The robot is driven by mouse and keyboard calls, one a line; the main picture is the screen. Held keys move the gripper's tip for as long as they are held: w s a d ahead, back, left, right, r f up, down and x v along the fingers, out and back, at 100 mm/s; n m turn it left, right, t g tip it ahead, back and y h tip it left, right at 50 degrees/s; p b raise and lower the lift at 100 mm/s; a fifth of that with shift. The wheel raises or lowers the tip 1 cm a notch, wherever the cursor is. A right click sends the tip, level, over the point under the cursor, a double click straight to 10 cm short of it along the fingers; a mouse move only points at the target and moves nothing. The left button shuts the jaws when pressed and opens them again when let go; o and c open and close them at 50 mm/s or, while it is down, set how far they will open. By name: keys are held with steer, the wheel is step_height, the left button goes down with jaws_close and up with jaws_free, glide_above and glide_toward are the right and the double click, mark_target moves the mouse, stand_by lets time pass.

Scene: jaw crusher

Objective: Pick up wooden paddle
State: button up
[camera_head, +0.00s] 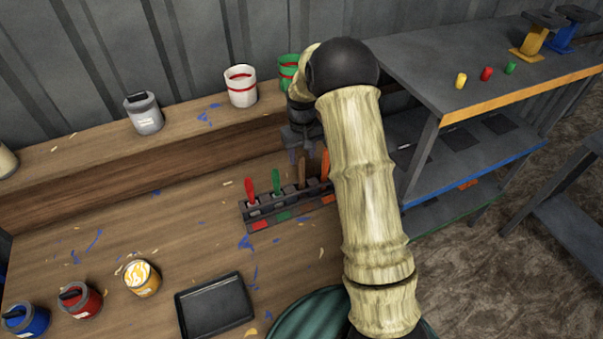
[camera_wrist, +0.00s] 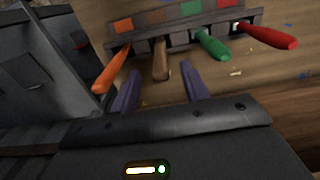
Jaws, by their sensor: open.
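The wooden paddle, with a plain brown handle (camera_head: 302,172), stands in a dark rack (camera_head: 262,225) on the workbench, between a green and an orange handle. In the wrist view its brown handle (camera_wrist: 161,62) points toward my gripper, in the gap between the two purple fingers. My gripper (camera_wrist: 159,78) is open and empty, with one finger on each side of the handle's line. In the head view my gripper (camera_head: 296,155) is above and behind the rack, partly hidden by my arm. The paddle's lower part is hidden in the rack.
Red (camera_head: 250,190), green (camera_head: 276,182) and orange (camera_head: 325,165) handles stand in the same rack. Paint cans line the raised shelf, including a white can (camera_head: 241,88). A black tray (camera_head: 214,305) lies in front. A grey shelf unit (camera_head: 430,75) stands at right.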

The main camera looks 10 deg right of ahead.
steer(key=shift+f, duration=0.7)
steer(key=p, duration=0.3)
glide_above(301, 182)
steer(key=shift+w+d+f, duration=0.1)
steer(key=shift+w+f, duration=0.1)
steer(key=shift+f, duration=1.1)
steer(key=shift+w+d+f, duration=0.1)
steer(key=shift+w+f, duration=0.05)
steer(key=shift+f, duration=1.15)
jaws_close()
steer(key=shift+r, duration=0.1)
step_height(301, 182, up, 10)
steer(key=b, duration=0.3)
